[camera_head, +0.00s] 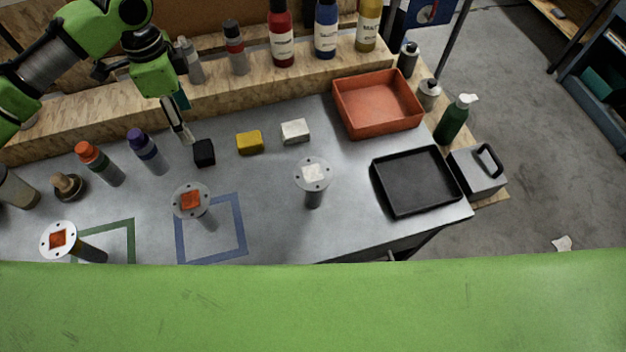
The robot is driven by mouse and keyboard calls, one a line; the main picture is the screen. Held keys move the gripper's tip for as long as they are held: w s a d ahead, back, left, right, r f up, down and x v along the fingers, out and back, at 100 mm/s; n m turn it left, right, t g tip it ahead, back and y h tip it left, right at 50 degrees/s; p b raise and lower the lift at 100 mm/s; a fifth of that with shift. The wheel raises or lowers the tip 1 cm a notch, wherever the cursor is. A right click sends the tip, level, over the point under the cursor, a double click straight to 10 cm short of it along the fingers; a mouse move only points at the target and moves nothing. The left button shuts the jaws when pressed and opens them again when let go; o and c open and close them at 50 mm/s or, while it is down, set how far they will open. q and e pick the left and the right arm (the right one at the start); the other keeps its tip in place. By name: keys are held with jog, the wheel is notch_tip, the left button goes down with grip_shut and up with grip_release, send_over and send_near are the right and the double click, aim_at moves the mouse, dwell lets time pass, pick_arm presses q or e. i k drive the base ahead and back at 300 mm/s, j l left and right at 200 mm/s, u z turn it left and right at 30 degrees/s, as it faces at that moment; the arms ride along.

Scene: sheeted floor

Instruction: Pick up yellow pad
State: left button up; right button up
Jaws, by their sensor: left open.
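The yellow pad (249,142) is a small block lying on the grey metal table, between a black block (204,152) and a white block (295,131). My left gripper (188,138) hangs from the green arm at the upper left, with its fingers pointing down. It is open and apart from the pad, to the left of it and close by the black block. Nothing shows between its fingers. My right gripper is not in view.
A red tray (348,127) and a black tray (384,207) are at the right. Several bottles stand on the wooden ledge (235,89) behind. Posts with round tops, one a white-marked post (313,199), stand nearer. Table around the pad's front is clear.

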aim_at(249, 142)
jog(key=j+z, duration=0.25)
jog(key=z, duration=0.15)
jog(key=k+j+z, duration=0.15)
jog(key=z, duration=0.2)
jog(key=j, duration=0.1)
